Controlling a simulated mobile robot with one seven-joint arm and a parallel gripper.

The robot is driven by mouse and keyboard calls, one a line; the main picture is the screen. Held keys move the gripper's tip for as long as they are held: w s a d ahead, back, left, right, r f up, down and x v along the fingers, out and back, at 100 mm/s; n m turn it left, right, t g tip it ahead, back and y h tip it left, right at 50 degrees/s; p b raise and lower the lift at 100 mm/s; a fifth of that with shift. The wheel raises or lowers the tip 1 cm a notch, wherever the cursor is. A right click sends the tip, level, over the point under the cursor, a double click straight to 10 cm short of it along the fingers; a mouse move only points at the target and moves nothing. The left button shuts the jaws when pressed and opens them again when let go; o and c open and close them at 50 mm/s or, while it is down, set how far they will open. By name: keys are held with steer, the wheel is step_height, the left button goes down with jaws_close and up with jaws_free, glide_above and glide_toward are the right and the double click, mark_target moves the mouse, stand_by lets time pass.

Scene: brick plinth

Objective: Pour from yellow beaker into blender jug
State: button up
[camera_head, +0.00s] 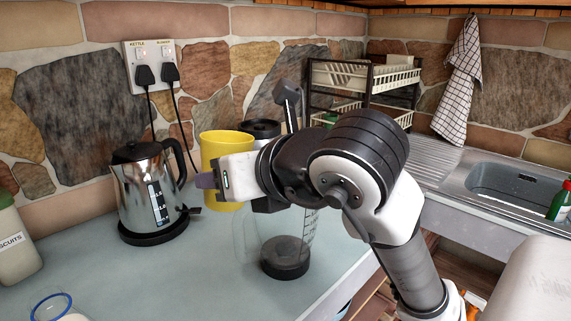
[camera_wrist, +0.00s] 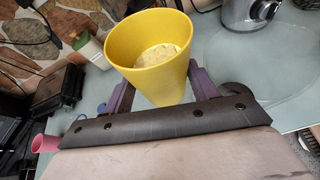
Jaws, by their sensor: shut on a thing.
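The yellow beaker (camera_head: 226,150) is held in my gripper (camera_head: 207,180), up above the worktop and close to upright. In the wrist view the beaker (camera_wrist: 152,77) sits between the two purple fingers, with pale, grainy contents (camera_wrist: 165,57) inside. The clear blender jug (camera_head: 290,228), with measuring marks and a dark bottom (camera_head: 285,258), stands upright on the worktop, below and slightly right of the beaker. My gripper and arm hide the jug's upper part. I cannot tell how the beaker lines up with its mouth.
A steel kettle (camera_head: 150,192) stands left of the beaker. A black-topped appliance (camera_head: 262,128) is behind. A biscuits jar (camera_head: 14,240) and a blue-rimmed container (camera_head: 50,305) are at left. A dish rack (camera_head: 365,80) and sink (camera_head: 515,190) lie right. The front-left worktop (camera_head: 150,285) is clear.

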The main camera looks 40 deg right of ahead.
steer(key=shift+w+d+f+m+y+p, duration=0.1)
steer(key=shift+d+f+m+y+p, duration=0.05)
steer(key=shift+d+m+y+p, duration=0.5)
steer(key=shift+d+r+m+y+p, duration=0.3)
steer(key=shift+r+m+p, duration=0.2)
steer(key=shift+p, duration=0.6)
steer(key=shift+w+d+m+y+p, duration=0.1)
steer(key=shift+d+m+y+p, duration=0.25)
steer(key=shift+p, duration=0.3)
steer(key=shift+d+r+m+p, duration=0.3)
steer(key=shift+d+p, duration=0.1)
steer(key=shift+p, duration=0.35)
steer(key=shift+w+d+f+m+g+y+p, duration=0.15)
steer(key=shift+f+m+g+y+p, duration=0.15)
steer(key=shift+m+y+p, duration=0.4)
steer(key=shift+r+m+y+p, duration=0.4)
steer(key=shift+r+m+p, duration=0.15)
steer(key=shift+p, duration=0.85)
steer(key=shift+d+f+m+y+p, duration=0.2)
steer(key=shift+f+m+y+p, duration=0.5)
steer(key=shift+m+p, duration=0.65)
steer(key=shift+w+d+r+m+t+y+p, duration=0.1)
steer(key=shift+d+r+m+t+y+p, duration=0.15)
steer(key=shift+d+p, duration=0.4)
steer(key=shift+d+r+m+t+y+p, duration=0.15)
steer(key=shift+d+r+p, duration=0.15)
steer(key=shift+p, duration=0.6)
steer(key=shift+d+r+m+y, duration=0.2)
steer(key=shift+r+m+y, duration=0.1)
steer(key=shift+m, duration=0.2)
